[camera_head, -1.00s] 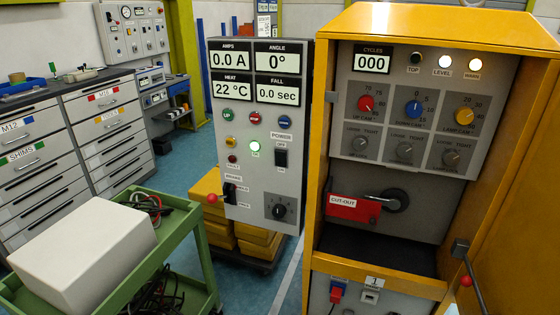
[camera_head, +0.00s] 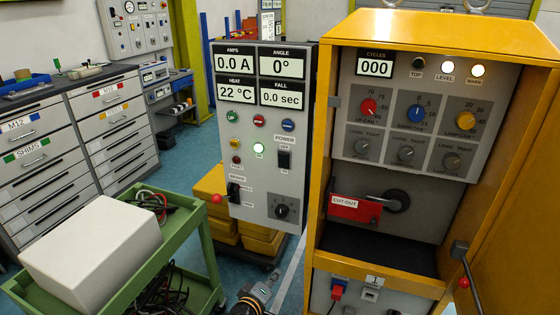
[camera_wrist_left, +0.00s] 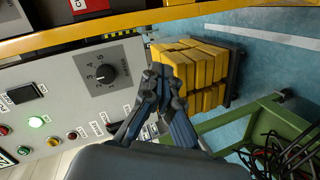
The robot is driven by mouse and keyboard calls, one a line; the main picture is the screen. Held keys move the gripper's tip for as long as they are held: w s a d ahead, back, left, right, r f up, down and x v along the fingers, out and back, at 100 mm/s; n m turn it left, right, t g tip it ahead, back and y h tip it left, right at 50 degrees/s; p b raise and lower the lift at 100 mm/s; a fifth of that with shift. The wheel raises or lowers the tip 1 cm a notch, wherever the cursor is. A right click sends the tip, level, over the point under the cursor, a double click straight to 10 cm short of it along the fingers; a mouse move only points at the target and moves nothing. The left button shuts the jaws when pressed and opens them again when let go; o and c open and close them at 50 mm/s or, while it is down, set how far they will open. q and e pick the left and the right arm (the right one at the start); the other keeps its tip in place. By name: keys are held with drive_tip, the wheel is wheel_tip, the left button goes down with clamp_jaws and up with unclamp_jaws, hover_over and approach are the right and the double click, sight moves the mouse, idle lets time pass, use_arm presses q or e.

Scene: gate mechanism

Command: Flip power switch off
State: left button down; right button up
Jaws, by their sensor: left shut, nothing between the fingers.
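The power switch (camera_head: 284,160) is a black rocker under the POWER label on the grey control panel (camera_head: 258,205), right of a lit green lamp (camera_head: 258,149). In the left wrist view the panel appears turned sideways, with the black switch (camera_wrist_left: 22,94) at the left edge near the green lamp (camera_wrist_left: 36,122). Which way the rocker is tipped is too small to tell. My left gripper (camera_head: 268,286) is at the bottom of the head view, below the panel and apart from the switch. Its fingers (camera_wrist_left: 155,72) are shut and empty. My right gripper is not in view.
A rotary dial (camera_head: 283,208) and a red-knobbed lever (camera_head: 217,199) are on the panel's lower part. The yellow cabinet (camera_head: 316,190) stands right of it. A green cart (camera_head: 190,248) with a white box (camera_head: 92,240) stands left. Yellow blocks (camera_wrist_left: 190,60) lie behind the panel.

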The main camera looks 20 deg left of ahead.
sight(283, 157)
use_arm(q)
drive_tip(key=w+a+r+n+t, duration=0.1)
drive_tip(key=a+r+n+t, duration=0.1)
drive_tip(key=r, duration=1)
drive_tip(key=w+a+r+n+t+y, duration=0.1)
drive_tip(key=a+r+n+t, duration=0.1)
drive_tip(key=r, duration=1.1)
drive_tip(key=shift+a+r+n+t+p, duration=0.15)
drive_tip(key=shift+r+n+t+p, duration=0.25)
drive_tip(key=shift+n+t, duration=0.35)
drive_tip(key=shift+w, duration=0.15)
drive_tip(key=w, duration=0.4)
drive_tip(key=w+r+p, duration=0.1)
drive_tip(key=w, duration=0.4)
drive_tip(key=w+p, duration=0.1)
drive_tip(key=w, duration=0.3)
drive_tip(key=shift+w+r, duration=0.3)
drive_tip(key=shift+r, duration=0.05)
